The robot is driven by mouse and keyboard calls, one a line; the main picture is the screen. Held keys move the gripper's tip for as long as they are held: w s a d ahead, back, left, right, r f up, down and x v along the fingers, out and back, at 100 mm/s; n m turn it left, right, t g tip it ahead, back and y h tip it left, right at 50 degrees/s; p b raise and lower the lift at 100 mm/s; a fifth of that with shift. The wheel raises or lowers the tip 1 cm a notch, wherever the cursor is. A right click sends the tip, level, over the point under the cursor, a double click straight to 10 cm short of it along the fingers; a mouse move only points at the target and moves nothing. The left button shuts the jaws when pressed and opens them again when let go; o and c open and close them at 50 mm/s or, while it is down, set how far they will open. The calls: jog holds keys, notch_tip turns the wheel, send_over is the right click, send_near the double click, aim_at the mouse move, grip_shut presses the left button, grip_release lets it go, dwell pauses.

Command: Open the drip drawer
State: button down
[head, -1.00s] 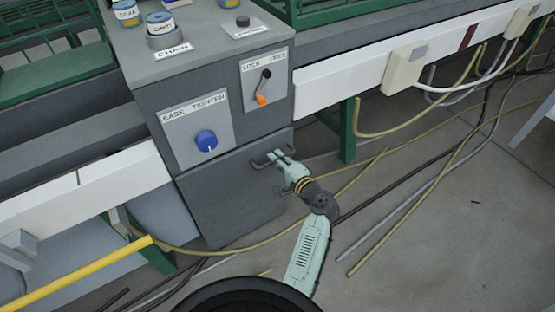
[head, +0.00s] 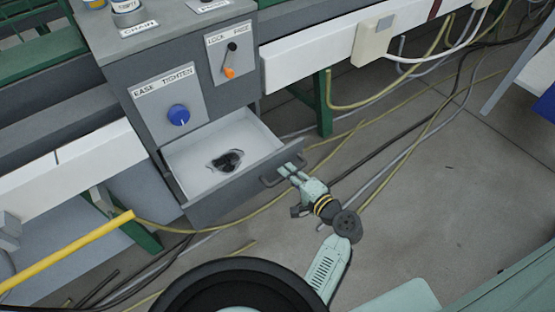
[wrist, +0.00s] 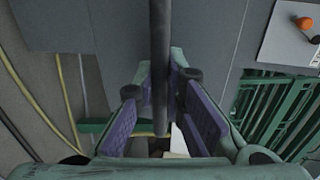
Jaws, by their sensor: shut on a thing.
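The drip drawer (head: 225,152) is pulled out of the grey cabinet, showing a pale inside with a dark wet patch (head: 228,160) on its floor. Its dark bar handle (head: 268,183) is on the drawer front. My gripper (head: 289,172) is at the right part of the handle, shut on it. In the wrist view the handle (wrist: 159,70) runs upright between the purple finger pads of my gripper (wrist: 160,110). The fingertips partly hide the handle's right end in the head view.
Above the drawer are a blue knob (head: 178,115) and an orange-tipped lever (head: 230,60). Hoses and cables (head: 400,130) lie on the floor to the right. A yellow bar (head: 70,250) is at the lower left. Open floor lies at the right.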

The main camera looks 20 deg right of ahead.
jog(key=shift+f+v, duration=0.25)
jog(key=shift+v, duration=0.9)
jog(key=c, duration=1.7)
grip_release()
jog(key=shift+o, duration=0.2)
jog(key=shift+s, duration=0.1)
jog(key=v, duration=1.2)
